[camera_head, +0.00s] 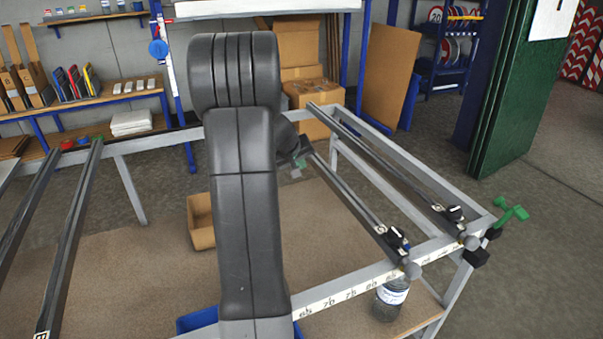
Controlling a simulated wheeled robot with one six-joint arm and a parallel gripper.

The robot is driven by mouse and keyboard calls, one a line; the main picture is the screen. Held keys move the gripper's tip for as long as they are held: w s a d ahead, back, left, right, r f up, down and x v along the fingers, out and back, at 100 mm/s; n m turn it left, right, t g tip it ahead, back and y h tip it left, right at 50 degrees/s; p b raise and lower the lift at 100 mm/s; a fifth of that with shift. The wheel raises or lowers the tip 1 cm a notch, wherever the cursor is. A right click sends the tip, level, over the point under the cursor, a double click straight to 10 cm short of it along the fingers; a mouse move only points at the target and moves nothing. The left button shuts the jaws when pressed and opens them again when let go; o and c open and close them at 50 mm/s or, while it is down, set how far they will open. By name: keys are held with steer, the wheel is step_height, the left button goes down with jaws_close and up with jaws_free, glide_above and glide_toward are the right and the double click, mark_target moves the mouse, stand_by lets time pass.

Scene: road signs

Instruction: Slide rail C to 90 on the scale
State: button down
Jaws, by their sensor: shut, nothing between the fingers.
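Two dark rails lie across the right part of the frame: an inner rail (352,202) and an outer rail (385,168). Each has a small pale tag and a dark fitting near its front end, but the letters are too small to read, so I cannot tell for certain which is rail C. The scale (350,294) runs along the front bar; 65 to 85 can be made out. The inner rail's front knob (411,270) is just right of 85.
Two more rails (72,235) lie at the left, one marked B. A green handle (511,212) sticks out at the right corner. A jar (390,298) and an open cardboard box (201,222) are on the lower shelf. A green panel (522,110) stands at the right.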

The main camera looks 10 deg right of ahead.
mark_target(314, 160)
steer(key=shift+w+d+r, duration=0.1)
steer(key=shift+w+d, duration=0.1)
steer(key=shift+d, duration=0.75)
steer(key=shift+w+d, duration=0.15)
steer(key=shift+d, duration=0.5)
steer(key=shift+w+d, duration=0.15)
steer(key=shift+d, duration=0.45)
